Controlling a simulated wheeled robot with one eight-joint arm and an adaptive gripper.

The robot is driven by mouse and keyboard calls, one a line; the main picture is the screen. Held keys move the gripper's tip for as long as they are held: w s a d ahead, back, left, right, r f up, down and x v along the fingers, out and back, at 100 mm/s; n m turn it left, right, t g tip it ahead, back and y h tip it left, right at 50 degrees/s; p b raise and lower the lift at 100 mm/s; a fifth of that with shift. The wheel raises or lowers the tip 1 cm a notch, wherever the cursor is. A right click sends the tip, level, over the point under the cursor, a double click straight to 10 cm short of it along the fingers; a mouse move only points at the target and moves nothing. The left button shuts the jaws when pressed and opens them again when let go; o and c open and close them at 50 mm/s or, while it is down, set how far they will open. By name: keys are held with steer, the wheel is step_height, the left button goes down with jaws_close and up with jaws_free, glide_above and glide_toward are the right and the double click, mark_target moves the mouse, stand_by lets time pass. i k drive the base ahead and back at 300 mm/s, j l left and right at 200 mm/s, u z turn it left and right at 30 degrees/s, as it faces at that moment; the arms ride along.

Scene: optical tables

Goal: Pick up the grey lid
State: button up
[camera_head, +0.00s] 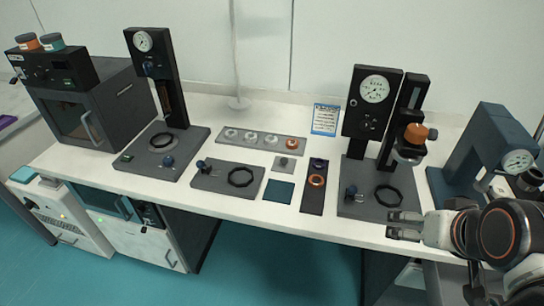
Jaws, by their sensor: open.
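I cannot tell for sure which thing is the grey lid. A small grey square piece with a round top (284,165) lies on the white table near its middle. A long grey tray (262,142) behind it holds several small round pieces, most of them pale grey and one copper-coloured at the right end. My gripper (394,225) is open and empty at the table's front edge on the right, its fingers pointing left. It is well apart from the square piece and the tray.
A press with a dial (375,90) stands behind my gripper, its dark base (352,207) close to the fingers. A dark strip (313,200) with rings, a teal pad (279,192) and a flat plate with a black ring (228,179) lie on the table. A blue-grey device (480,150) stands right.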

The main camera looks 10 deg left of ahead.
mark_target(284, 165)
steer(key=i+u, duration=0.25)
steer(key=i, duration=0.15)
steer(key=i+l+u, duration=0.1)
steer(key=i+u, duration=0.15)
steer(key=i, duration=0.15)
steer(key=i+j+u, duration=0.15)
steer(key=l, duration=0.2)
